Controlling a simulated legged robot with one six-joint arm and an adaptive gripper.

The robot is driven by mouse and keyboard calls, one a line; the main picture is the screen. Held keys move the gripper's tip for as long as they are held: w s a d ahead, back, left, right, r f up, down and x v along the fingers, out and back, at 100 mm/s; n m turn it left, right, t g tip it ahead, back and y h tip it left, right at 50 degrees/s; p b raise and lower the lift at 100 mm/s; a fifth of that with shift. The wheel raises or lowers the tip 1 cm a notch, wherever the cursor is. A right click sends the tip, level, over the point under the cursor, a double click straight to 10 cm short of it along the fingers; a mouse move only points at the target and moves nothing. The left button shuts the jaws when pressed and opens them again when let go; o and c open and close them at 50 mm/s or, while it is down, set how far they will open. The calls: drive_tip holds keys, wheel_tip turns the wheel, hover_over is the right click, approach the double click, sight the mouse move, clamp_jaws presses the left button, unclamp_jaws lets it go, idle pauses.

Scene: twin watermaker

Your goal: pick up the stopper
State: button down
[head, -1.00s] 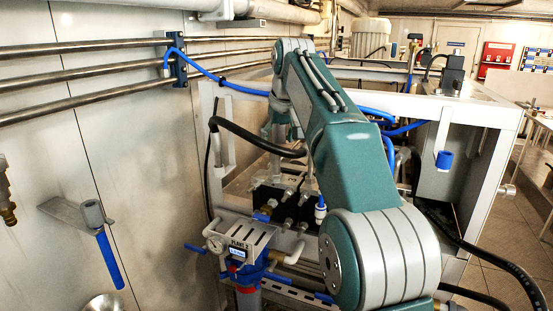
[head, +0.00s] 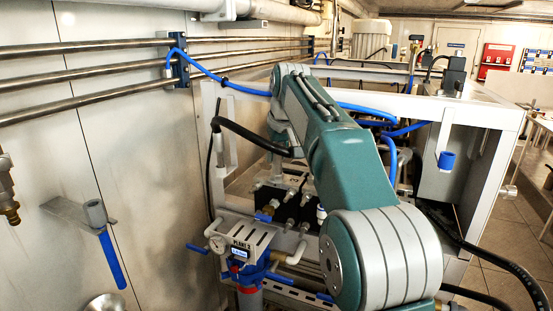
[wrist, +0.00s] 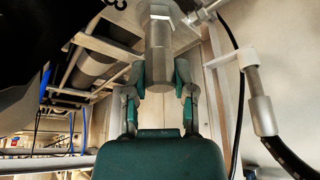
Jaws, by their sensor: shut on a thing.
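My gripper (wrist: 161,88) shows in the wrist view with its two teal and grey fingers closed on the sides of a grey metal stopper (wrist: 158,48). The stopper is a cylinder with a wider angular collar near its top. Its upper end overlaps a pale flat plate (wrist: 178,35); I cannot tell whether they touch. The lower end between the fingers is partly hidden by the fingers and the gripper body. In the head view my teal arm crosses the middle, and the gripper and stopper cannot be made out there.
A white pipe fitting with a black hose (wrist: 262,105) stands close right of the gripper. In the head view, a white frame (head: 480,110) surrounds the work area, with blue tubes. A blue filter unit (head: 246,262) stands below. A wall handle (head: 108,250) is at left.

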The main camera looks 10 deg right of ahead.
drive_tip(key=shift+f, duration=0.1)
drive_tip(key=shift+r, duration=1.55)
drive_tip(key=s+d+r, duration=0.9)
drive_tip(key=s+r, duration=0.1)
drive_tip(key=s, duration=0.1)
drive_tip(key=shift+w, duration=0.1)
drive_tip(key=c, duration=1.2)
unclamp_jaws()
clamp_jaws()
